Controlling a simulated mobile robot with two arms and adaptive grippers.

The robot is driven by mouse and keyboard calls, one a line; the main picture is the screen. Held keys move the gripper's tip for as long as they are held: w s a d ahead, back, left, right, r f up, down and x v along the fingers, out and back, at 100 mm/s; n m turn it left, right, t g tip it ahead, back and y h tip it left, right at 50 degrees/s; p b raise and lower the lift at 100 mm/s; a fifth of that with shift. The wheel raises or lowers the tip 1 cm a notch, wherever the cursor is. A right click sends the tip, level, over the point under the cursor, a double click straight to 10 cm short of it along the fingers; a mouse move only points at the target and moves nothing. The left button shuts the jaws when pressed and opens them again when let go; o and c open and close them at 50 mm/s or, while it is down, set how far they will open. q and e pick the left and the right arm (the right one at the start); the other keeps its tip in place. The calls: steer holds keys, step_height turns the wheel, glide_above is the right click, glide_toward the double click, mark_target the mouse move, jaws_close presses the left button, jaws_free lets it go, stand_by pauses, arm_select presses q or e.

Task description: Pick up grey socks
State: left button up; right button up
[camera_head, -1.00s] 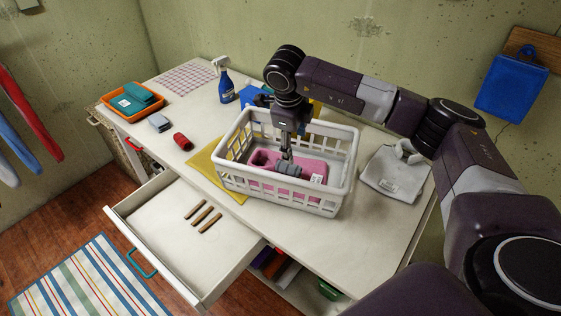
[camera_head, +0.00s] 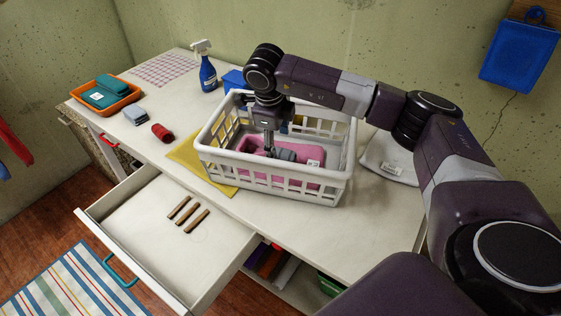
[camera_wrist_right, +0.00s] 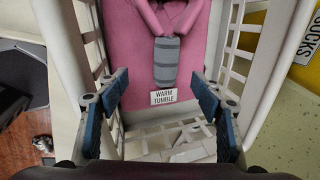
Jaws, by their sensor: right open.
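The grey striped socks (camera_head: 285,154) lie as a small bundle on a folded pink garment (camera_head: 250,146) inside the white laundry basket (camera_head: 222,168). In the right wrist view, the socks (camera_wrist_right: 166,62) sit above a "WARM TUMBLE" label (camera_wrist_right: 164,97), between the lines of my two fingers. My right gripper (camera_head: 270,152) points down inside the basket, close beside the socks. In the right wrist view, its fingers (camera_wrist_right: 160,90) are spread wide and hold nothing. Whether they touch the garment is unclear. My left gripper is not in view.
The basket walls surround my right gripper. A yellow mat (camera_head: 187,160) lies under the basket's left side. A red roll (camera_head: 162,132), a grey folded cloth (camera_head: 135,115) and an orange tray (camera_head: 127,99) lie left. An open drawer (camera_head: 150,225) juts out in front.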

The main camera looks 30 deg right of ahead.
mark_target(281, 152)
steer(key=b+x, duration=0.1)
steer(key=x, duration=0.1)
steer(key=shift+f, duration=0.3)
steer(key=b+x, duration=0.2)
steer(key=x, duration=0.1)
steer(key=b+x, duration=0.2)
steer(key=shift+w+d, duration=0.3)
steer(key=shift+d, duration=0.05)
steer(key=c, duration=1.3)
